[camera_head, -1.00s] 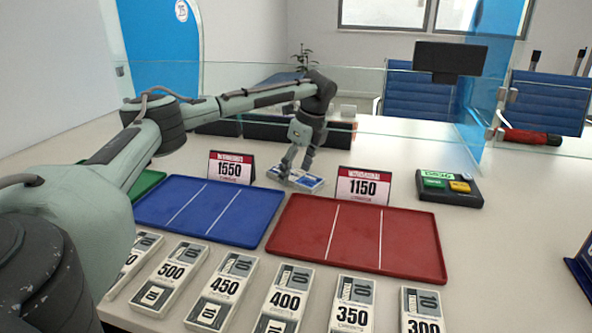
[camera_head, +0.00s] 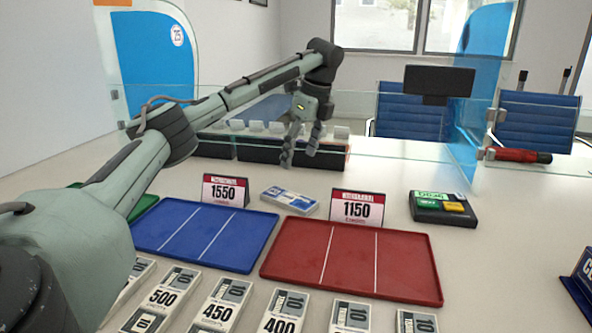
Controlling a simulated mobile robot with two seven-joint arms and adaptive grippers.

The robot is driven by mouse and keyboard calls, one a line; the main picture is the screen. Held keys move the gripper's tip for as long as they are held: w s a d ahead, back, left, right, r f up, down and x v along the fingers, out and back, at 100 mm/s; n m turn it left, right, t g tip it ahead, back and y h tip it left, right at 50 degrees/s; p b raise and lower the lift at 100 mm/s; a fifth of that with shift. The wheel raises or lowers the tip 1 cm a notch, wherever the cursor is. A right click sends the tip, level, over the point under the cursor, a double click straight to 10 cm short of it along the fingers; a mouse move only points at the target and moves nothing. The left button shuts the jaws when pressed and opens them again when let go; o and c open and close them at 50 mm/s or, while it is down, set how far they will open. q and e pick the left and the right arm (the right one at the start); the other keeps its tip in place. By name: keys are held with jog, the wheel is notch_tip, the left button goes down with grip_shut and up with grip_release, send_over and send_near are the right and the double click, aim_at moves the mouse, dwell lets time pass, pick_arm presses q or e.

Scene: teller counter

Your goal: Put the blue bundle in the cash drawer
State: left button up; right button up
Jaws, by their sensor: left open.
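The blue bundle (camera_head: 289,200), a flat white pack with blue on it, lies on the counter between and slightly behind the two number signs. My left gripper (camera_head: 298,163) hangs above and behind the bundle, fingers apart and pointing down, with nothing between them. It is clear of the bundle. A long dark box with several white upright pieces along it (camera_head: 212,146) stands at the back behind my left gripper and looks like the cash drawer. My gripper and forearm hide part of it, and its inside is hard to see. My right gripper is not in view.
A blue tray (camera_head: 180,226) and a red tray (camera_head: 405,262) lie in front, behind a row of grey bundles (camera_head: 222,305). Signs 1550 (camera_head: 226,190) and 1150 (camera_head: 357,208) stand behind them. Glass panels (camera_head: 395,125) stand at the back.

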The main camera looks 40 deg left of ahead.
aim_at(281, 194)
pick_arm(q)
jog(key=a+f+h, duration=0.1)
jog(key=a, duration=0.1)
jog(key=a+f+h, duration=0.1)
jog(key=a+f, duration=0.1)
jog(key=s+a+f+h, duration=0.1)
jog(key=a, duration=0.1)
jog(key=shift+a+f, duration=0.25)
jog(key=shift+f, duration=0.15)
jog(key=f, duration=0.7)
jog(key=shift+w+d, duration=0.1)
jog(key=shift+d, duration=0.25)
jog(key=shift+r, duration=0.15)
jog(key=c, duration=1.4)
